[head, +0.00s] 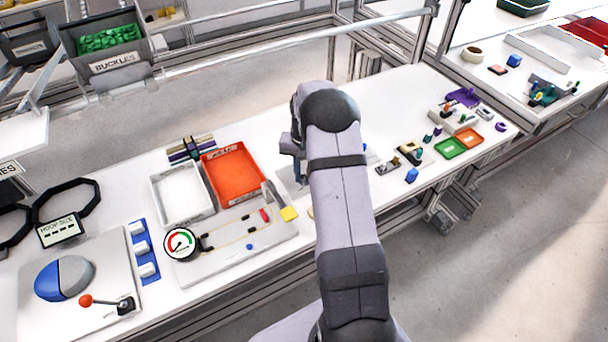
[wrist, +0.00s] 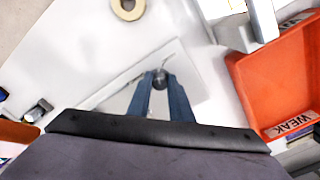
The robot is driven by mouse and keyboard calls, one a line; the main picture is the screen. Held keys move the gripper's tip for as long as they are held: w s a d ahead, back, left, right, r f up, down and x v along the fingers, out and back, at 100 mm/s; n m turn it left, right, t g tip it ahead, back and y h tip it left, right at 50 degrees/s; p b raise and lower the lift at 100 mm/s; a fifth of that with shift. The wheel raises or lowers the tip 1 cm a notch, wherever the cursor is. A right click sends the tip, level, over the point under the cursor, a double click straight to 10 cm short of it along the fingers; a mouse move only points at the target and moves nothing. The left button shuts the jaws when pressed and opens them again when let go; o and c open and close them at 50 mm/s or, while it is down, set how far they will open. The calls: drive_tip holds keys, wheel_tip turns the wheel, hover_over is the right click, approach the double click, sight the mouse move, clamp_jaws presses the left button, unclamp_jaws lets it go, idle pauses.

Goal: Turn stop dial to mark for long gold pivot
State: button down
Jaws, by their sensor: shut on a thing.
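My gripper (wrist: 160,84) points down in the wrist view. Its two blue-grey fingers are shut on a small dark round knob (wrist: 160,77), which looks like the stop dial. The knob sits on a pale grey plate (wrist: 192,82) on the white table. I cannot make out any marks around the knob or which way it is turned. In the head view my arm hides the fingertips and the knob; part of the plate (head: 284,182) shows left of the arm. I cannot pick out a long gold pivot for sure in either view.
An orange-red tray (head: 226,190), labelled WEAK in the wrist view (wrist: 262,125), stands close beside the plate. A white tray (head: 156,190) and a board with a gauge (head: 181,243) lie further left. A tape roll (wrist: 116,8) lies beyond the plate. Small parts and trays (head: 450,148) stand right.

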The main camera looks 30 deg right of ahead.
drive_tip(key=m, duration=0.3)
drive_tip(key=shift+w+m, duration=0.1)
drive_tip(key=shift+m, duration=0.3)
idle(0.4)
drive_tip(key=c, duration=1.6)
unclamp_jaws()
drive_tip(key=shift+r+b, duration=1)
drive_tip(key=shift+r, duration=2.7)
